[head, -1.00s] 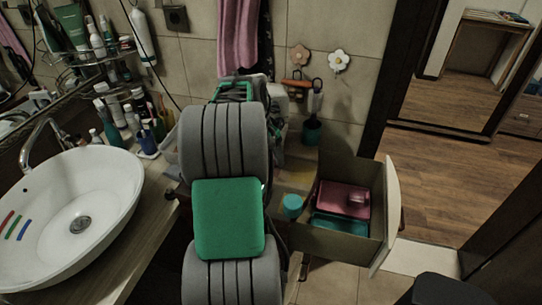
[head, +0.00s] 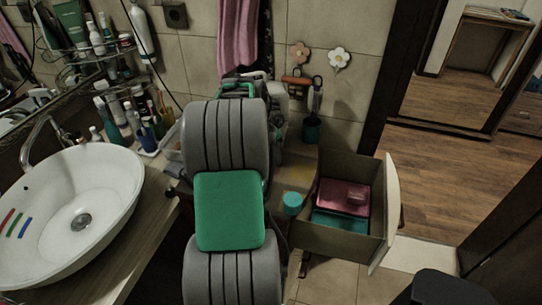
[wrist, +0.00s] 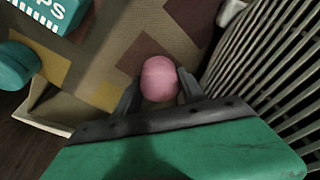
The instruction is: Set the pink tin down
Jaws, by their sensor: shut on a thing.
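The pink tin (wrist: 159,79) shows in the wrist view as a rounded pink shape between the two dark fingers of my gripper (wrist: 158,88). My gripper is shut on it. Below it in the wrist view is a patterned brown and mustard surface (wrist: 125,40). I cannot tell whether the tin touches that surface. In the head view the tin and the fingertips are hidden behind my own grey and green arm.
A slatted pale rack (wrist: 265,65) stands close on the right in the wrist view. A teal round container (head: 292,204) stands beside an open drawer (head: 335,243) holding pink and teal boxes. A white basin (head: 110,190) is at left.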

